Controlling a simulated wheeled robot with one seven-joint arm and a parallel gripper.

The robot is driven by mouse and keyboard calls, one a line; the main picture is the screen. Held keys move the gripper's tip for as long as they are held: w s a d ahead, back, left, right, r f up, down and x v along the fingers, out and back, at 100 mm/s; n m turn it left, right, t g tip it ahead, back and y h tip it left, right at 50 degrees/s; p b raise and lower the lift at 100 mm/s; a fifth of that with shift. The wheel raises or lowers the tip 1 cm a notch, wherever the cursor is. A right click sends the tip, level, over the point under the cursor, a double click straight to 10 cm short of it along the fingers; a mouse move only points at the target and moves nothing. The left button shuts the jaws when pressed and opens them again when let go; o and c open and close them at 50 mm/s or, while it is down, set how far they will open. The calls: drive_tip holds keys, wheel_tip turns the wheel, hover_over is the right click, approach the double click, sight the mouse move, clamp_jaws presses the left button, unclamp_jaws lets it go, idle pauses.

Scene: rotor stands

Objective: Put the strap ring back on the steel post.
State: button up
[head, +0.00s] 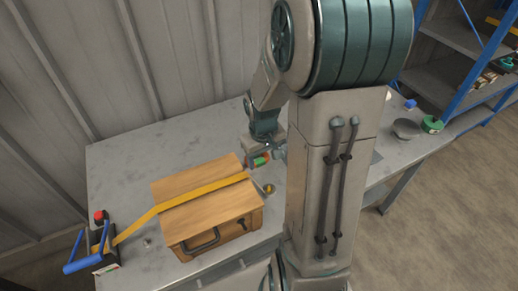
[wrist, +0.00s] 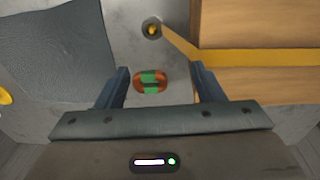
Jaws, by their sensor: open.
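My gripper (wrist: 160,84) is open, its two dark fingers spread wide. Between them, in the wrist view, is a small orange-red and green oval piece with a dark centre (wrist: 151,81), apart from both fingers; it looks like a ring. It also shows beside my gripper in the head view (head: 260,161). I cannot tell its height above the table. A yellow strap (head: 205,189) crosses a wooden case (head: 212,231). Its right end reaches a round grey fitting with a brass-coloured centre (wrist: 152,28); I cannot tell whether this is the steel post.
A blue-handled device with a red knob (head: 98,245) stands at the strap's left end. A small grey knob (head: 147,243) stands near the case. A dark grey sheet-like surface (wrist: 52,62) lies left of the fingers. The grey table (head: 125,175) is clear behind the case.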

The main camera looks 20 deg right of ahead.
approach(269, 187)
drive_tip(key=shift+g+y, duration=0.3)
drive_tip(key=shift+g, duration=0.1)
drive_tip(key=f+b, duration=0.5)
drive_tip(key=f, duration=0.1)
drive_tip(key=f+b, duration=0.3)
drive_tip(key=shift+w+d+f+b, duration=0.25)
drive_tip(key=shift+w+f+b, duration=0.05)
drive_tip(key=shift+f, duration=0.05)
drive_tip(key=c, duration=0.9)
drive_tip(key=shift+o, duration=0.2)
drive_tip(key=shift+r, duration=0.15)
drive_tip(key=shift+r+p, duration=2.35)
drive_tip(key=shift+r, duration=0.6)
